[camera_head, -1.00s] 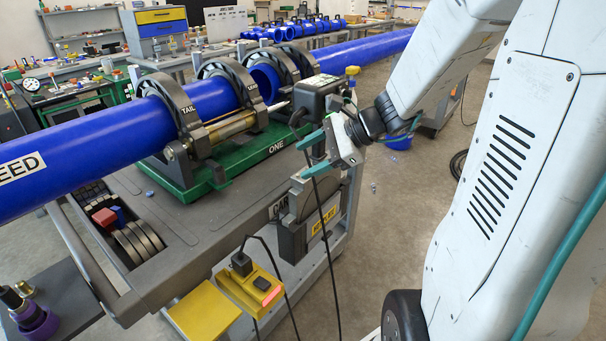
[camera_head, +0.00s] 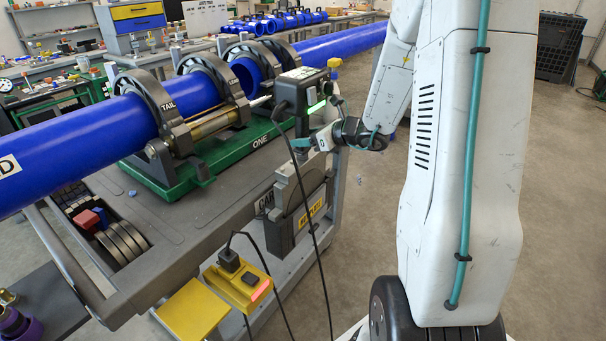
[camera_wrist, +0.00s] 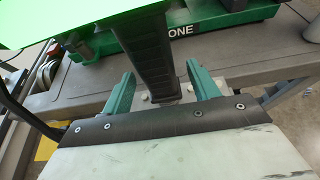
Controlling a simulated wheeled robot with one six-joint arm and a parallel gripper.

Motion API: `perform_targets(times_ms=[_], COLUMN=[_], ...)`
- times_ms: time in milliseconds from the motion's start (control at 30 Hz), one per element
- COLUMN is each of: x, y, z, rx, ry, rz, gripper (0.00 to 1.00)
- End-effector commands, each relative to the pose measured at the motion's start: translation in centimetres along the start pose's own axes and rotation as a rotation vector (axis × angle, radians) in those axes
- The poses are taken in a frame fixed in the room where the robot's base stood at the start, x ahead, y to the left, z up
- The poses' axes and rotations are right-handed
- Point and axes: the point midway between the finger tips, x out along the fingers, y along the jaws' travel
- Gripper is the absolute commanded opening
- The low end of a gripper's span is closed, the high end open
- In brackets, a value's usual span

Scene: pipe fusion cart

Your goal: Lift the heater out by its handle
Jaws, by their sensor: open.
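The heater (camera_head: 301,88) stands upright at the cart's right side, with a dark box and lit green display on top. Its lower part sits in a grey holder (camera_head: 283,207) with a yellow label. My gripper (camera_head: 303,145) is just below the box, at the heater's handle. In the wrist view, the black ribbed handle (camera_wrist: 150,58) stands between the two teal fingers of my gripper (camera_wrist: 160,82). The fingers are open, with gaps on both sides of the handle. The bright green top of the heater (camera_wrist: 75,15) fills the upper left there. The heater's plate is hidden.
A blue pipe (camera_head: 75,140) lies clamped in dark rings on the green machine base (camera_head: 215,160), left of the heater. A black cable hangs from the heater past a yellow socket box (camera_head: 238,285). The floor right of the cart (camera_head: 350,235) is clear.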

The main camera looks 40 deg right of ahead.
Motion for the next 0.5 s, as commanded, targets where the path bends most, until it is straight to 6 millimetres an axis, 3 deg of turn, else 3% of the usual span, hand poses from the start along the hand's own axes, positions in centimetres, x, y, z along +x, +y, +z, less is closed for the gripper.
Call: perform_targets(times_ms=[267,400,500], x=[0.34,0.31,0.3], y=[-0.01,-0.03,-0.04], z=[0.0,0.01,0.01], rx=[0.0,-0.001,-0.001], ry=[0.0,0.0,0.0], rz=[-0.001,-0.001,-0.001], gripper=[0.6,0.21,0.0])
